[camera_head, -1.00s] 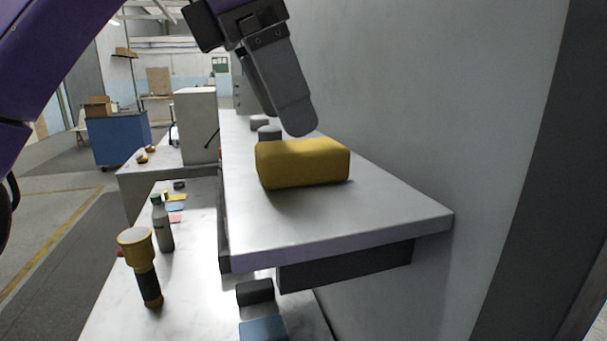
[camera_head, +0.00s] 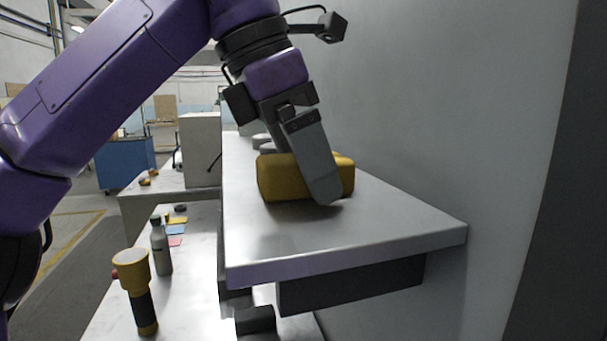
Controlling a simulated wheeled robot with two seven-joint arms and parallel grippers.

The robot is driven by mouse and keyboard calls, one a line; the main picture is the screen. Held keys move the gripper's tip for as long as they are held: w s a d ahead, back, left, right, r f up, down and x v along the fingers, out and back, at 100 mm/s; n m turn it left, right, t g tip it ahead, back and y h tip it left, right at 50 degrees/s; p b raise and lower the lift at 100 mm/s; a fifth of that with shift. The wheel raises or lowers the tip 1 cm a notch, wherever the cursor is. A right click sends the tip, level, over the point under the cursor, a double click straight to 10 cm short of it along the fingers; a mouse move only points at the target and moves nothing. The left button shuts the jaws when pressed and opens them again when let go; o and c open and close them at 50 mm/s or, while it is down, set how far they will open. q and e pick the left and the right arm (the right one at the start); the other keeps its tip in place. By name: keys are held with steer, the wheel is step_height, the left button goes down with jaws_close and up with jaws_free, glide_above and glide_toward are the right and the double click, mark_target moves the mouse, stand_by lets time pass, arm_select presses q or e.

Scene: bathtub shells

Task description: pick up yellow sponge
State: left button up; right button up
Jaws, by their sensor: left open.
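The yellow sponge (camera_head: 284,178) is a rounded block lying on the white shelf (camera_head: 300,233) against the grey wall. My left gripper (camera_head: 318,190) reaches down over it from above. Its near finger crosses the sponge's front face towards the right end, with the tip close to the shelf top. The gripper is open, and I cannot tell whether the fingers touch the sponge. My right gripper is not in view.
Round grey items (camera_head: 262,142) stand farther back on the shelf. Below to the left, a worktop holds a yellow-and-black flashlight (camera_head: 138,290), a grey bottle (camera_head: 161,246) and coloured notes (camera_head: 175,230). The wall (camera_head: 440,120) bounds the right side. The shelf's front is clear.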

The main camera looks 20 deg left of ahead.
arm_select(q)
steer(key=c, duration=1)
steer(key=shift+c, duration=0.2)
step_height(320, 180, up, 4)
steer(key=p, duration=0.2)
steer(key=shift+p, duration=0.3)
steer(key=w+a+r+p, duration=0.4)
steer(key=a+r+p, duration=0.5)
steer(key=a, duration=0.4)
steer(key=shift+a+r, duration=0.15)
steer(key=shift+a, duration=0.05)
steer(key=shift+w, duration=0.1)
